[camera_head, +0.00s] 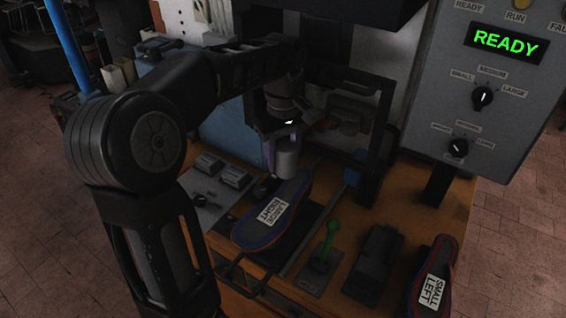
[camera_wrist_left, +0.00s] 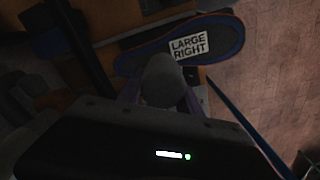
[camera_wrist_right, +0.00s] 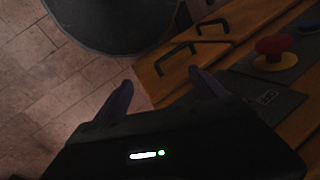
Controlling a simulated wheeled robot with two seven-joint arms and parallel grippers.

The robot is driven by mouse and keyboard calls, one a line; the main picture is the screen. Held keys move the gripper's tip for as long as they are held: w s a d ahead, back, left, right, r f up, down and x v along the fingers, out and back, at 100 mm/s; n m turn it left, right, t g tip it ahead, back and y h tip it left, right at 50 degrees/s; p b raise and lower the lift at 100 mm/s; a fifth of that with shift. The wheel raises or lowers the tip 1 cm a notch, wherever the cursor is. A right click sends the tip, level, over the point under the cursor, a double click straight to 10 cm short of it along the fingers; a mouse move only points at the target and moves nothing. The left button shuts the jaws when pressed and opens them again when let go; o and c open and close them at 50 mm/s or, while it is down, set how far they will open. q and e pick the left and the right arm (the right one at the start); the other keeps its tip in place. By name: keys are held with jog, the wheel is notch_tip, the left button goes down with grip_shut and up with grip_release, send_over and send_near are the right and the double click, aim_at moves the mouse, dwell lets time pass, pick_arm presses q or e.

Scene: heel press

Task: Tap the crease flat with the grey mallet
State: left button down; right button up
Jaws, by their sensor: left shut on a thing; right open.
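A grey mallet (camera_head: 287,163) is held by my left gripper (camera_head: 283,145), which is shut on it. Its pale grey end hangs just above the far end of a dark insole (camera_head: 298,190) labelled LARGE RIGHT. In the left wrist view the mallet (camera_wrist_left: 162,82) overlaps the edge of the insole (camera_wrist_left: 222,35); I cannot tell whether they touch. The insole lies on a dark plate in front of the press. I cannot make out the crease. My right gripper (camera_wrist_right: 163,92) is open and empty in the right wrist view, and is not seen in the head view.
The press frame (camera_head: 378,150) stands behind the insole. A green lever (camera_head: 329,240) and a SMALL LEFT insole (camera_head: 433,280) are to its right. A control box (camera_head: 500,80) reads READY. A red button (camera_wrist_right: 277,47) shows near my right gripper, with open floor beside it.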

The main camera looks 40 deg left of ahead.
pick_arm(q)
jog(key=shift+r, duration=1.35)
